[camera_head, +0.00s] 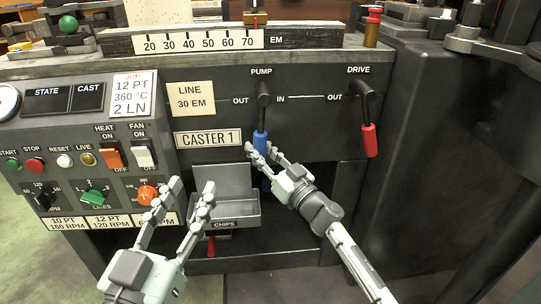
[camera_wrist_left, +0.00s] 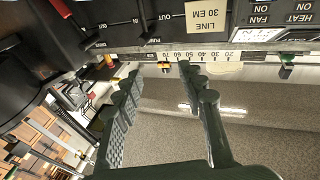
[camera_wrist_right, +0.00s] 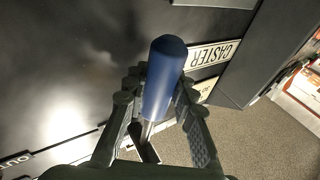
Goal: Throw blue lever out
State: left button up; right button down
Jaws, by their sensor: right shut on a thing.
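The blue lever (camera_head: 260,140) hangs down from its pivot under the PUMP label, between the OUT and IN markings. My right gripper (camera_head: 264,150) is around its blue handle. In the right wrist view the blue handle (camera_wrist_right: 163,80) lies between the two fingers of the right gripper (camera_wrist_right: 160,95), with its metal shaft below.
The red DRIVE lever (camera_head: 369,140) hangs to the right of the blue one. The chips tray (camera_head: 232,208) sits below the CASTER 1 plate (camera_head: 208,138). A control panel with switches and knobs (camera_head: 95,193) is at the left. The numbered scale (camera_head: 200,41) runs along the top.

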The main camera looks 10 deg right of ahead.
jog(key=shift+a+m+t+b, duration=0.65)
jog(key=shift+a+m, duration=0.35)
jog(key=shift+a, duration=0.2)
pick_arm(q)
notch_tip(320, 180, up, 7)
jog(key=s+t+h, duration=0.1)
jog(key=s+t, duration=0.1)
jog(key=t, duration=0.2)
jog(key=shift+s+a+t+h+b, duration=0.3)
jog(key=shift+t+b, duration=0.1)
pick_arm(e)
jog(key=shift+a+r+m+t+h, duration=0.3)
jog(key=shift+a+r+m+t, duration=0.1)
jog(key=shift+a+m, duration=0.25)
jog(key=c, duration=1.2)
grip_release()
jog(key=shift+a, duration=0.1)
jog(key=v, duration=1.2)
